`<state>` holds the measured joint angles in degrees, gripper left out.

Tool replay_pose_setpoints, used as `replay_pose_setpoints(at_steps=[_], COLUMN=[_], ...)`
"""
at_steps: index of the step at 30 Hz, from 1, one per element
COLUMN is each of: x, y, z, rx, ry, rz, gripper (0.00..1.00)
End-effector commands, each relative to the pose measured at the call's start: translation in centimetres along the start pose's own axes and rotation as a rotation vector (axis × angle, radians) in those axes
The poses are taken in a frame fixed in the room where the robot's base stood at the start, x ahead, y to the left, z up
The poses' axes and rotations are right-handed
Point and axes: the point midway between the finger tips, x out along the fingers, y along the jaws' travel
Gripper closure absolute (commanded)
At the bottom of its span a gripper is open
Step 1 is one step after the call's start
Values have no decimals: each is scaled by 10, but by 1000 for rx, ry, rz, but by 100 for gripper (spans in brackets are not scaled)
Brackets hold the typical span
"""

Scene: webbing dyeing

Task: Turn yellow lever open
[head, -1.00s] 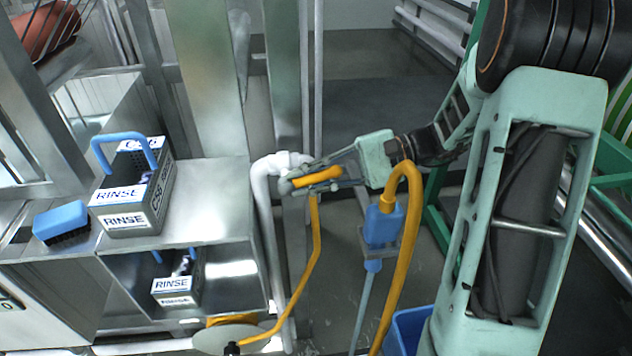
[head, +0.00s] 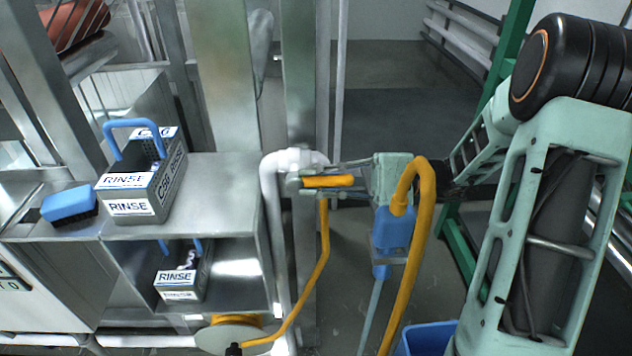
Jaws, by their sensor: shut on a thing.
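The yellow lever (head: 327,181) is at the white pipe (head: 272,215) beside the steel post, roughly level in the head view. My gripper (head: 318,180) reaches in from the right and is shut on the lever, with its fingers along either side of it. The lever's pivot and the valve body are partly hidden by the fingers. A yellow hose (head: 322,255) hangs below the lever and runs down to a reel.
A steel shelf (head: 225,195) on the left holds a RINSE box (head: 133,207), a blue brush (head: 68,204) and, lower, another RINSE box (head: 180,284). A blue-handled hose fitting (head: 392,232) hangs in front of my arm. A blue bin (head: 428,338) stands below.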

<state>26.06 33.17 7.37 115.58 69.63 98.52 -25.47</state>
Motion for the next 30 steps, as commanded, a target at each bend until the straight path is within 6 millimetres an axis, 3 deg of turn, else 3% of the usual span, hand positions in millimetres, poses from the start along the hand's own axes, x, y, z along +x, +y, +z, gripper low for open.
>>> replay_pose_setpoints(at_steps=[11, 12, 16, 25, 30], x=[0, 0, 0, -1, -20], y=[0, 0, 0, 0, 0], z=[0, 0, 0, 0, -1], rx=[1, 1, 1, 1, 1], ry=[-3, -3, -3, -2, 0], rz=[-3, -3, -3, -3, -4], gripper=[100, 81, 67, 67, 67])
